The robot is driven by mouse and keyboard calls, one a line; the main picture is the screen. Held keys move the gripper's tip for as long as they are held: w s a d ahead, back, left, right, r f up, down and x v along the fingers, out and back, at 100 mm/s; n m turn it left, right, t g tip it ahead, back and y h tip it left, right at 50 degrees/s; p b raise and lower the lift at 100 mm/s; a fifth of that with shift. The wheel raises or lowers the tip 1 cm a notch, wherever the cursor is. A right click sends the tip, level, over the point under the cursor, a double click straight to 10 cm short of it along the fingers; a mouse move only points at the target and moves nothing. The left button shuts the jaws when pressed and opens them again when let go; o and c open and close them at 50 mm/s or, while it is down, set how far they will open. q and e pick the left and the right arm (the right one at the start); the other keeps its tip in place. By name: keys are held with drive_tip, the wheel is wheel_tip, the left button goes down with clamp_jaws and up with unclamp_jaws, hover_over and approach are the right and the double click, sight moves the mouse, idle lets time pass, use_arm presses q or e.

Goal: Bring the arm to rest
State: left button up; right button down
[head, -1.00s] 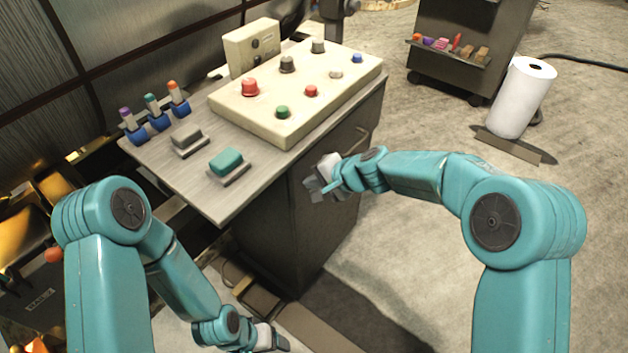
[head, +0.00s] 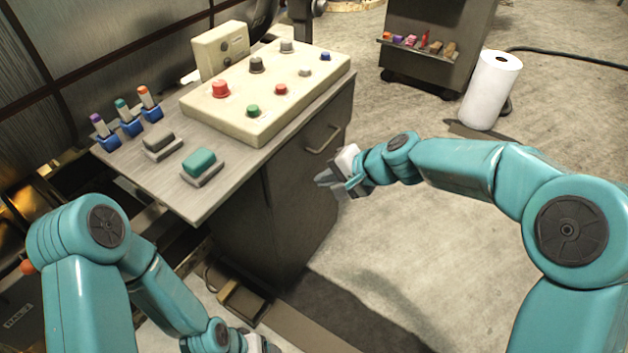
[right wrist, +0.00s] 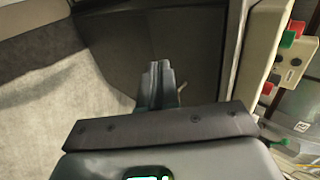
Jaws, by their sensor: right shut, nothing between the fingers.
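My right gripper (head: 332,182) is in front of the dark cabinet (head: 290,200) under the bench, below the bench top's edge and close to the cabinet handle. Its fingers are together and empty. In the right wrist view the closed fingers (right wrist: 156,85) point toward the dark cabinet side (right wrist: 170,50). My left gripper (head: 262,344) is low at the bottom edge of the head view, mostly cut off, so its jaws cannot be read.
The bench top (head: 190,206) holds a cream control panel (head: 225,115) with several coloured knobs, a teal block (head: 200,162), a grey block (head: 158,142) and several blue holders. A white roll (head: 490,92) stands at right. Floor (head: 400,250) right of the cabinet is clear.

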drive_tip(key=s+d+f+n+g+h+p, duration=0.1)
drive_tip(key=s+d+f+h+p, duration=0.15)
drive_tip(key=s+f, duration=0.35)
drive_tip(key=s+d+f+g+h+p, duration=0.1)
drive_tip(key=s+d+f+g+p, duration=0.1)
drive_tip(key=s+d+f+p, duration=0.4)
drive_tip(key=s+f+n+g+p, duration=0.1)
drive_tip(key=s+f+n, duration=0.1)
drive_tip(key=s, duration=0.6)
drive_tip(key=s+f+n+p, duration=0.1)
drive_tip(key=s+f, duration=0.2)
drive_tip(key=s, duration=0.5)
drive_tip(key=shift+s+a+f+n+g+p, duration=0.2)
drive_tip(key=shift+s+n+g+p, duration=0.15)
drive_tip(key=shift+n+g, duration=0.05)
